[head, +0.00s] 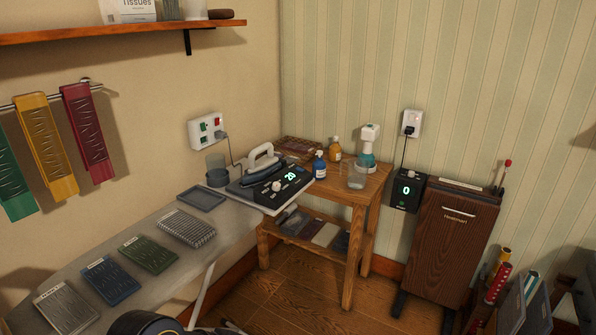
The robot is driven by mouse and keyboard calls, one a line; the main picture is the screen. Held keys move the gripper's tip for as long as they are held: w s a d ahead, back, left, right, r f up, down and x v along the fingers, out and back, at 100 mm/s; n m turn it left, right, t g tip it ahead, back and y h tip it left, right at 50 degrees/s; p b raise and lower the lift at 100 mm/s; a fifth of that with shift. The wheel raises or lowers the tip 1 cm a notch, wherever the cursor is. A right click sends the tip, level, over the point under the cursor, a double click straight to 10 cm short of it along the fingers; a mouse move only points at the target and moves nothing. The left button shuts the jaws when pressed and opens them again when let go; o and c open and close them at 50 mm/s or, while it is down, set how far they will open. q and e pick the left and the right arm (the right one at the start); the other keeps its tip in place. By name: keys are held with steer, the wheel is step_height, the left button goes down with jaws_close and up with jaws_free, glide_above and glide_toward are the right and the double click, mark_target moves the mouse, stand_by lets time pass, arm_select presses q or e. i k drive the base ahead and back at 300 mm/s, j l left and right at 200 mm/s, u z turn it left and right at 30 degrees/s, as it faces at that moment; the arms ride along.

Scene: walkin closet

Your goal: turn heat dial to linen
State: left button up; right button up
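A steam iron (264,160) rests on a dark base unit (262,192) at the far end of the ironing board. The unit's front panel has a lit green display reading 20 (290,177) and a pale round dial (276,186) beside it. The markings around the dial are too small to read, so I cannot tell its setting. Neither of my grippers shows in the head view.
The ironing board (120,246) carries folded cloths and a grey tray (201,198). A wooden table (352,193) with bottles stands behind. A black box displaying 0 (407,192) hangs beside a brown cabinet (452,240). Wooden floor (290,290) shows in front.

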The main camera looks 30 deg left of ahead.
mark_target(277, 186)
steer(key=i+l+u, duration=0.1)
steer(key=i+u, duration=0.25)
steer(key=i+l+u, duration=0.35)
steer(key=i, duration=0.25)
steer(key=i+l+u, duration=0.15)
steer(key=u, duration=0.3)
steer(key=i+l+u, duration=0.25)
steer(key=u, duration=0.25)
steer(key=i+l+u, duration=0.2)
steer(key=u, duration=0.25)
steer(key=i+l+u, duration=0.1)
steer(key=l+u, duration=0.75)
steer(key=l, duration=0.2)
steer(key=l+u, duration=0.4)
steer(key=l, duration=0.15)
